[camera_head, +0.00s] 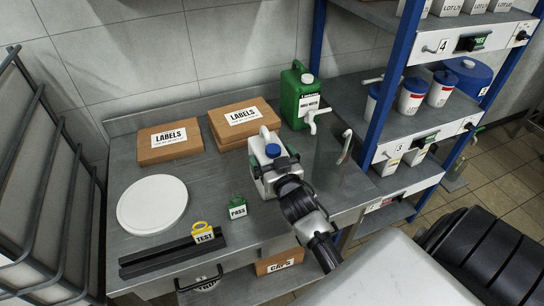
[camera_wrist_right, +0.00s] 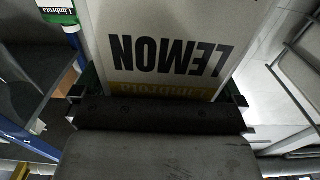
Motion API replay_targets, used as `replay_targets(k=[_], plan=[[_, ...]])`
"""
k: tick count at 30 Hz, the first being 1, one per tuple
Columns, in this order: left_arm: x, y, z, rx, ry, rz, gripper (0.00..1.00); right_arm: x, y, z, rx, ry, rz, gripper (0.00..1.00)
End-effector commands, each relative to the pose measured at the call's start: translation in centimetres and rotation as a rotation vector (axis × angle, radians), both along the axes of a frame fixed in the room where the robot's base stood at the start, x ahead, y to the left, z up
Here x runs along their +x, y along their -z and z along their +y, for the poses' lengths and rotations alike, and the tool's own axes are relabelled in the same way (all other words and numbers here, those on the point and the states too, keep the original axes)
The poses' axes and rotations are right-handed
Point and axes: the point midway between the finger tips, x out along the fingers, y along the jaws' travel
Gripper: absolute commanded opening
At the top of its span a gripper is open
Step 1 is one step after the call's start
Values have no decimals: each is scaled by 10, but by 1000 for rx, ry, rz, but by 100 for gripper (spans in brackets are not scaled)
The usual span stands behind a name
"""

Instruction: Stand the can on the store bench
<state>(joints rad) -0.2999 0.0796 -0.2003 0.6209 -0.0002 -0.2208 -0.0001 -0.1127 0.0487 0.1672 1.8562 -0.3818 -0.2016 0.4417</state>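The can (camera_head: 267,172) is a white jerrycan with a blue cap and a pale handle. It is upright over the right half of the grey steel bench (camera_head: 215,178); whether its base touches the top is hard to tell. My right gripper (camera_head: 282,170) reaches it from the front right, its fingers on the can's sides. In the right wrist view, the can's pale face (camera_wrist_right: 170,45) with an upside-down LEMON label fills the space between the fingers (camera_wrist_right: 160,92). My left gripper is not in view.
A green drum (camera_head: 298,102) with a tap and brown LABELS boxes (camera_head: 168,142) stand at the back. A white round disc (camera_head: 152,205), a black rail (camera_head: 172,255), a yellow TEST tag (camera_head: 203,232) and a green PASS tag (camera_head: 238,208) lie left. A blue-posted shelf rack (camera_head: 388,88) stands right.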

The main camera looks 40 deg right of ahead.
Motion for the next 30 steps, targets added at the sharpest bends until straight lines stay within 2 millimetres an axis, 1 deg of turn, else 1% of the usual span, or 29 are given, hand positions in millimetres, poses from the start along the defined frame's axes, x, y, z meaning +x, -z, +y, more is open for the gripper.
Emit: replay_targets(k=[6,8,11,18,21,25,30], plan=[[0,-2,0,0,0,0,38,0,-3,0,0,0,-1,100],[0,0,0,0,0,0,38,-4,-1,1,1,0,0,100],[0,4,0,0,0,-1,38,-18,0,4,0,0,1,100],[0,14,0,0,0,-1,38,-69,2,16,2,0,3,100],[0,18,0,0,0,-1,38,-88,1,21,1,1,2,100],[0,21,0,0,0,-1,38,-105,0,25,1,0,2,100],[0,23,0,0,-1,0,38,-116,-2,28,0,0,0,100]])
